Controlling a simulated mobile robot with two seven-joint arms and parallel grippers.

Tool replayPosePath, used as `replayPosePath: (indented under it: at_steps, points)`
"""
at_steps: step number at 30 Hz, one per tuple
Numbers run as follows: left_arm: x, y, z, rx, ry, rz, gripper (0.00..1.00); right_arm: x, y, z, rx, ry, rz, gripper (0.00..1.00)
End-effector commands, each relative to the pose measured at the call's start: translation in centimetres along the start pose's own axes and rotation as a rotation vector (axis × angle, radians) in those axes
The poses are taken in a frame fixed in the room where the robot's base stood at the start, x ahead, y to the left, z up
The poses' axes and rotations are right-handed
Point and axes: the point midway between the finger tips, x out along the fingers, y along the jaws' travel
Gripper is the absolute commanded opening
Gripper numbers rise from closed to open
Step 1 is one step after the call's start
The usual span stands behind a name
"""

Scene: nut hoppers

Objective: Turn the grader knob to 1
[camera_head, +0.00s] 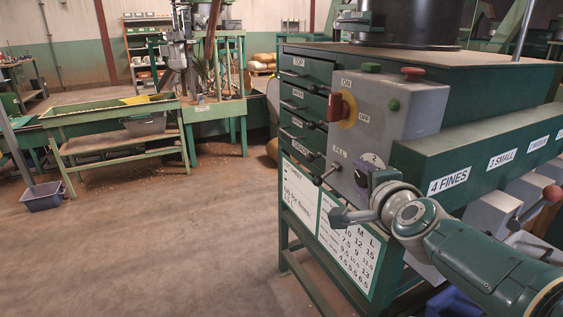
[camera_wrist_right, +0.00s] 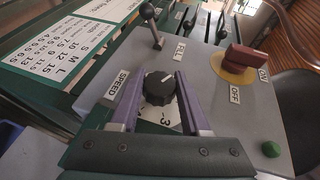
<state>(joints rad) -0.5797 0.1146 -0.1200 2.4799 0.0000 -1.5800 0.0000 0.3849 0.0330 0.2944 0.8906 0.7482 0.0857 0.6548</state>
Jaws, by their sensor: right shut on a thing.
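The grader knob (camera_wrist_right: 159,88) is a black, ribbed round knob on the grey control box (camera_head: 385,105). Its white pointer mark shows on its face, near the upper right in the right wrist view. The other dial numbers are hidden. My right gripper (camera_wrist_right: 156,84) is shut on the knob, with one purple finger on each side. In the head view my right wrist covers part of the knob. My left gripper is not in view.
A feed lever (camera_head: 326,174) with a dark ball sticks out beside the knob. A red switch (camera_head: 335,106) on a yellow disc and a green button (camera_head: 394,104) sit above. A green ledge (camera_head: 480,150) with outlet labels runs right. Floor on the left is open.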

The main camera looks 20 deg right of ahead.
Motion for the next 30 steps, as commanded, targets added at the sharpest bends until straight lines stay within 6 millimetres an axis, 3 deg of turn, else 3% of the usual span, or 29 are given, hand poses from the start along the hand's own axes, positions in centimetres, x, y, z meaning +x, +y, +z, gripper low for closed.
replayPosePath:
  at_steps: [6,7,15,23,30]
  points:
    - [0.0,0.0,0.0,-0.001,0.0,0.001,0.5,0.0,0.0,0.0,-0.001,0.001,-0.002,0.0]
    - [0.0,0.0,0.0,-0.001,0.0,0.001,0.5,0.0,0.0,0.0,-0.002,0.001,-0.002,0.47]
    - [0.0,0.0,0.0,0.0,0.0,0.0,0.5,0.0,0.0,0.0,-0.001,0.001,-0.001,0.76]
    - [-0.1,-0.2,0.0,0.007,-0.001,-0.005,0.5,-0.2,-0.1,0.0,0.0,0.001,-0.001,0.76]
    - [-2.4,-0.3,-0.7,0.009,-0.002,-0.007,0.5,-3.4,-0.4,-0.1,0.0,0.001,0.002,0.76]
